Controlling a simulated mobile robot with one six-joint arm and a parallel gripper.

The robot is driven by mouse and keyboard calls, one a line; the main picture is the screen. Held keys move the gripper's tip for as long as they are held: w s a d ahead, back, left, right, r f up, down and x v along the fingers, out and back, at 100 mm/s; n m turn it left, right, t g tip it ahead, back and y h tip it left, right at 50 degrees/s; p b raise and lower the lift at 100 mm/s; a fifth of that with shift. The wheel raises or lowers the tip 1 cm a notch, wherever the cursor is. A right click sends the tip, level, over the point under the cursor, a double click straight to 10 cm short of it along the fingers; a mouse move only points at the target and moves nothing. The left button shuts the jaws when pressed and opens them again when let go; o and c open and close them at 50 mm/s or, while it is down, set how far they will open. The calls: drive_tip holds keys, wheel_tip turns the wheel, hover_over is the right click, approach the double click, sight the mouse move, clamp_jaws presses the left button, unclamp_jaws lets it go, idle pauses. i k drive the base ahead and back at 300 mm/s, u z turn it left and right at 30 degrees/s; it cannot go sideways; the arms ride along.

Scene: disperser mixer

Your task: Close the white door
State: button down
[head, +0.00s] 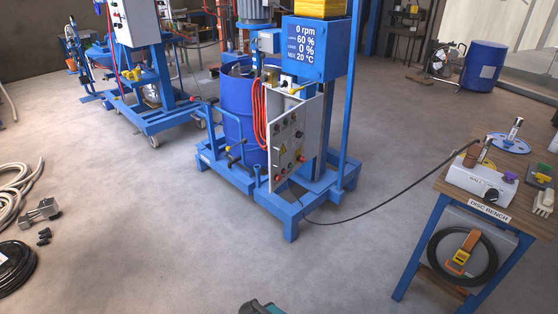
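A whitish panel (313,128), which looks like the white door, stands upright at the front of the blue mixer stand, in the middle of the head view. Knobs and coloured buttons (289,146) show on its face. I cannot tell how far open it is, and its hinge side is not clear. Orange hoses (259,115) hang by its left edge. No gripper fingers show. Only a dark and teal piece (262,308) pokes in at the bottom edge; I cannot tell what it is.
The mixer's blue base frame (291,226) juts out in front of the door. A black cable (385,205) runs from it to the disc bench (425,235) at right. Coiled hoses (22,195) lie at left. The floor in front is mostly clear.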

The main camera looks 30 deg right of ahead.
sight(285, 149)
drive_tip(key=z, duration=0.05)
drive_tip(key=i, duration=1)
drive_tip(key=u, duration=0.05)
